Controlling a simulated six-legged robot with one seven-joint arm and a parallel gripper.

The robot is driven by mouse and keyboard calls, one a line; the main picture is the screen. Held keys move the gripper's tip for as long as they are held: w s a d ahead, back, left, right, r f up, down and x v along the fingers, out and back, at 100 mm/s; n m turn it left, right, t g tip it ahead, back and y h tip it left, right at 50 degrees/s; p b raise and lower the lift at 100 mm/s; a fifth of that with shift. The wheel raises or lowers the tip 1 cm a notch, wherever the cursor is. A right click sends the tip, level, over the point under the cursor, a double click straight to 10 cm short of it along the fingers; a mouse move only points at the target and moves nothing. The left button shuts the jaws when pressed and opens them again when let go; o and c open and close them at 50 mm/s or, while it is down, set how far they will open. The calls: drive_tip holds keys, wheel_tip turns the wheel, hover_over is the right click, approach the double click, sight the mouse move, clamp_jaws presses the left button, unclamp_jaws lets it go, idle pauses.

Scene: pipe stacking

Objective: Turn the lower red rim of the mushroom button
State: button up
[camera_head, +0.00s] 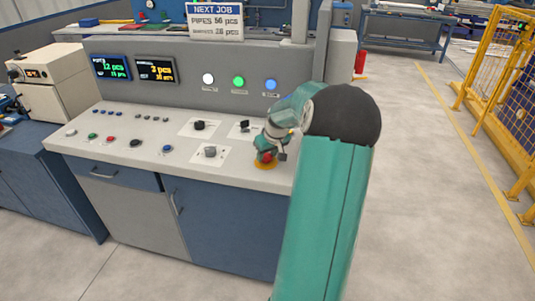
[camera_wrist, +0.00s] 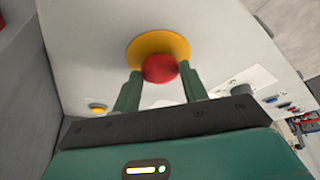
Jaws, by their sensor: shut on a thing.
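The red mushroom button (camera_wrist: 160,68) sits on a round yellow base (camera_wrist: 157,43) on the console top. In the head view the button (camera_head: 266,157) and the yellow base (camera_head: 265,165) show at the right end of the console, partly covered by my arm. My gripper (camera_wrist: 160,82) is shut on the red button, with one green finger on each side of it. The lower red rim cannot be told apart from the cap in either view.
The grey console top (camera_head: 125,152) carries several small buttons and black knobs, including a selector knob (camera_head: 210,151) left of my gripper. A raised back panel (camera_head: 190,75) holds displays and three lamps. Open floor (camera_head: 430,220) lies to the right.

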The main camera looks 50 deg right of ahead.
drive_tip(key=shift+a, duration=0.1)
drive_tip(key=m, duration=0.1)
drive_tip(key=m+h, duration=0.1)
drive_tip(key=m, duration=0.1)
drive_tip(key=shift+w+a+m+g, duration=0.2)
drive_tip(key=shift+m+g, duration=0.1)
drive_tip(key=shift+g, duration=0.1)
drive_tip(key=shift+m+g+h, duration=0.4)
drive_tip(key=shift+m+h, duration=0.1)
drive_tip(key=shift+m, duration=0.9)
drive_tip(key=o, duration=1)
drive_tip(key=shift+r, duration=0.1)
